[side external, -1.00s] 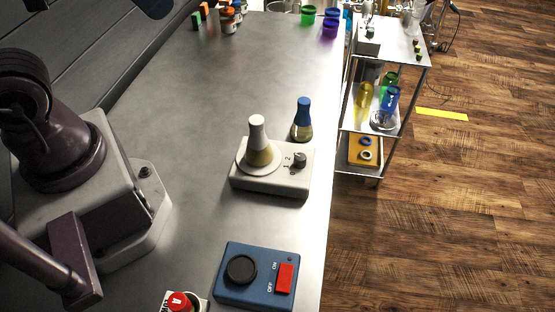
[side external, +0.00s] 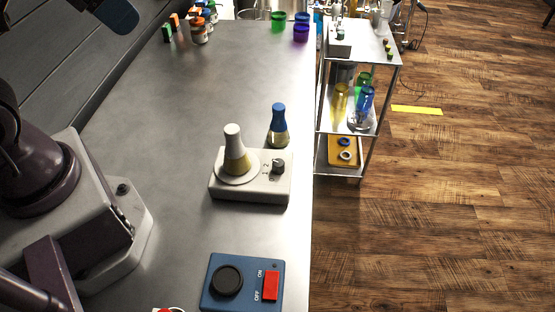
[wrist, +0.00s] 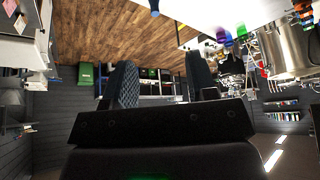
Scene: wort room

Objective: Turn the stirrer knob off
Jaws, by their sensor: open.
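The stirrer (side external: 223,190) is a pale box on the metal bench, with a round plate on its left. Its dark knob (side external: 278,166) sits on the right of the top face, with small marks beside it that are too small to read. A flask with a white top and yellowish liquid (side external: 235,152) stands on the plate. My gripper (wrist: 160,78) shows in the wrist view with its two dark ridged fingers apart and nothing between them. The wrist view shows the room and not the stirrer. The gripper's fingers do not show clearly in the side external view.
A blue-capped flask (side external: 279,122) stands just behind the stirrer. A blue box (side external: 238,297) with a black dial and red switch sits in front. Small bottles (side external: 199,30) and green and purple cups (side external: 301,30) stand at the far end. A cart (side external: 370,55) stands right of the bench.

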